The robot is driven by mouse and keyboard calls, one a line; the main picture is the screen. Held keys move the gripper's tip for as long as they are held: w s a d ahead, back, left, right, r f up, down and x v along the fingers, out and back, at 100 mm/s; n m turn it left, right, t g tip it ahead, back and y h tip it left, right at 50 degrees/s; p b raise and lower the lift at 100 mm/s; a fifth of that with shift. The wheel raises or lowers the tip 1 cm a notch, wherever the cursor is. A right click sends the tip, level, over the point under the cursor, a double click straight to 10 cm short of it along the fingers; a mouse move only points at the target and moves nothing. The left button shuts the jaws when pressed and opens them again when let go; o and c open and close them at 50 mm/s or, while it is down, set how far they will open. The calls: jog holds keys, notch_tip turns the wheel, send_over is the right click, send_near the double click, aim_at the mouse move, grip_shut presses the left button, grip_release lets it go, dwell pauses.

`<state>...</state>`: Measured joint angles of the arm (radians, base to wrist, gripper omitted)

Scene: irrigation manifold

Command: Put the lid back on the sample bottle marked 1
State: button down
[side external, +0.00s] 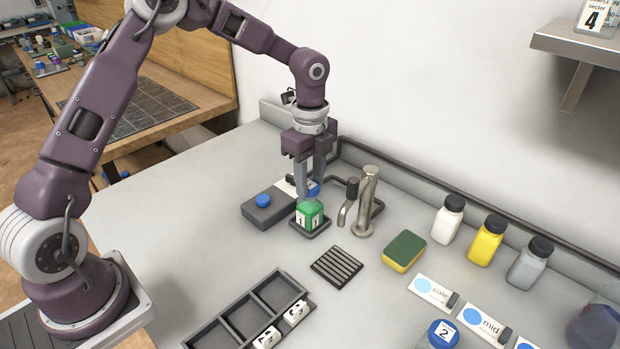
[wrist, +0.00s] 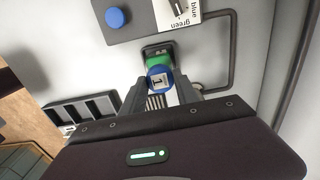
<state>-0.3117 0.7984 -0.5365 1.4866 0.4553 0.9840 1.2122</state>
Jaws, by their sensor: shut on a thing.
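The blue lid marked 1 (wrist: 160,79) is between the fingertips of my gripper (wrist: 162,88). In the side view my gripper (side external: 316,188) points down, shut on the lid, directly over the bottle. The lid is at or just above the bottle's mouth; I cannot tell whether they touch. In the wrist view the lid covers part of the green bottle (wrist: 157,62).
A grey box with a blue button (side external: 263,200) is left of the bottle, and a metal tap (side external: 366,205) is close on its right. A slotted grate (side external: 337,265), a compartment tray (side external: 232,331), a sponge (side external: 404,251) and a blue-lidded bottle 2 (side external: 443,332) are nearer.

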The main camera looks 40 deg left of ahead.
jog(key=shift+c, duration=1.9)
grip_release()
jog(key=shift+r, duration=0.1)
jog(key=shift+r, duration=3.45)
jog(key=shift+c, duration=0.3)
grip_shut()
jog(key=shift+f, duration=0.45)
